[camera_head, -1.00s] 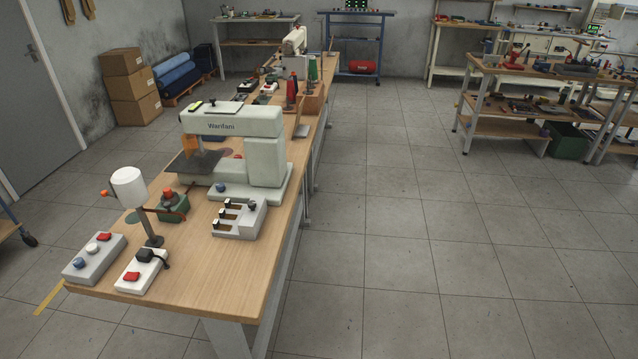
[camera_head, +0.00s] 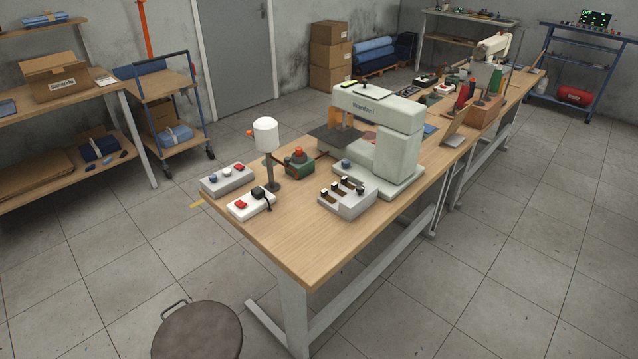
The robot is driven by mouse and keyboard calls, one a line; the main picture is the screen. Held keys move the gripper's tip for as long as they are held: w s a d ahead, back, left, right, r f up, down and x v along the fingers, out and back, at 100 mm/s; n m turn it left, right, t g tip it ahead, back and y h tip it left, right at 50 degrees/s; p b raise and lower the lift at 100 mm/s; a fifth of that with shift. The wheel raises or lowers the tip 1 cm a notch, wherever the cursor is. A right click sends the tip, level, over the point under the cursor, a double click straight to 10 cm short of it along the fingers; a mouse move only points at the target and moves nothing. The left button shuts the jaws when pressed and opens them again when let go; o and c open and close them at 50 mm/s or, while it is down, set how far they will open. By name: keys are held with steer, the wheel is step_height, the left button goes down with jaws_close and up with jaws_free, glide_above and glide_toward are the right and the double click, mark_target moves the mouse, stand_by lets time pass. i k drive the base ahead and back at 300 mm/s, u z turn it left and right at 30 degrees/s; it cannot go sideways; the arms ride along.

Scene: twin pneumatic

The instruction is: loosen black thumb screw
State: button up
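No part is clearly recognisable as the black thumb screw at this size. A small black knob (camera_head: 258,192) sits on the white box with a red button (camera_head: 240,206) at the table's near left corner. A grey box with several black-topped sliders (camera_head: 347,204) stands to its right. Behind it is the pale green sewing machine (camera_head: 395,150) on the wooden table. A white cylinder on a dark post (camera_head: 266,136) rises beside the white box. My gripper is not in view.
A round dark stool (camera_head: 198,332) stands on the floor before the table (camera_head: 300,246). A grey button box (camera_head: 228,181) and a green block with a red knob (camera_head: 300,164) are on the table. A blue cart (camera_head: 170,95) is at left. Floor on both sides is open.

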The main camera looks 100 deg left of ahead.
mark_target(360, 189)
steer(key=u, duration=3.25)
steer(key=i, duration=1.65)
